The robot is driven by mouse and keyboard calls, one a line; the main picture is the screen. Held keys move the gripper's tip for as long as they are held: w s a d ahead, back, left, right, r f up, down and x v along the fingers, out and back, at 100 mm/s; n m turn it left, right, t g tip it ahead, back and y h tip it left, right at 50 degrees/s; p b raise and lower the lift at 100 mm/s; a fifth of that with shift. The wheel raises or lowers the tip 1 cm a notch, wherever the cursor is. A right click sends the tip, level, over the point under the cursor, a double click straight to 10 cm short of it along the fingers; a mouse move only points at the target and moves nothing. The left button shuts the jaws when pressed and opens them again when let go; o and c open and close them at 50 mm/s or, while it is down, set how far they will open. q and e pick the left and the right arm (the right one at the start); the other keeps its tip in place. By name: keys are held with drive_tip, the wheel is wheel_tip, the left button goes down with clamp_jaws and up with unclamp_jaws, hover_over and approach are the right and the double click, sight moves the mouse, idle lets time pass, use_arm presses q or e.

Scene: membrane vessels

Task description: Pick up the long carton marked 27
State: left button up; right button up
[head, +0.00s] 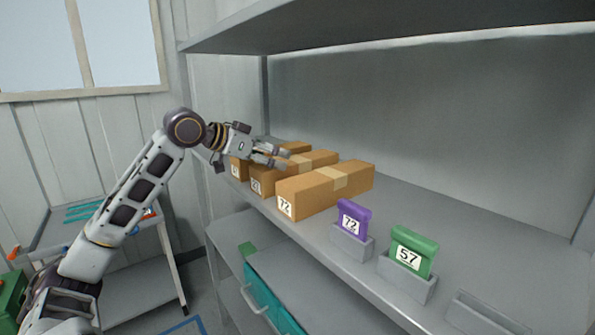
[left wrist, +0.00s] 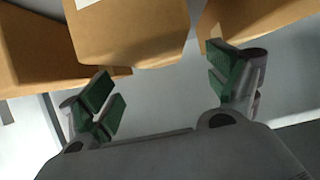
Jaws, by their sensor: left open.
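Three long brown cartons lie side by side on the shelf. The nearest carton (head: 325,188) reads 72. The middle carton (head: 286,177) and the far carton (head: 236,170) have end labels too small to read surely, so I cannot tell which is 27. My left gripper (head: 284,157) is open and empty over the middle and far cartons, partly hiding them. In the left wrist view, its green-padded fingers (left wrist: 160,80) are spread, with one carton (left wrist: 130,32) ahead between them and a white label at its top edge. My right gripper is not in view.
A purple tag marked 72 (head: 353,219) and a green tag marked 57 (head: 413,252) stand in grey holders on the shelf (head: 470,230). An upper shelf (head: 380,22) overhangs. The shelf's back right is clear. A cart (head: 140,280) stands at the left.

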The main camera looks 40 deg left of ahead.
sight(292, 160)
use_arm(q)
drive_tip(key=shift+x, duration=0.95)
drive_tip(key=shift+p+x, duration=0.4)
drive_tip(key=shift+x, duration=0.9)
drive_tip(key=shift+d+x, duration=0.2)
drive_tip(key=shift+x, duration=1.1)
drive_tip(key=shift+r, duration=0.1)
drive_tip(key=c, duration=1.3)
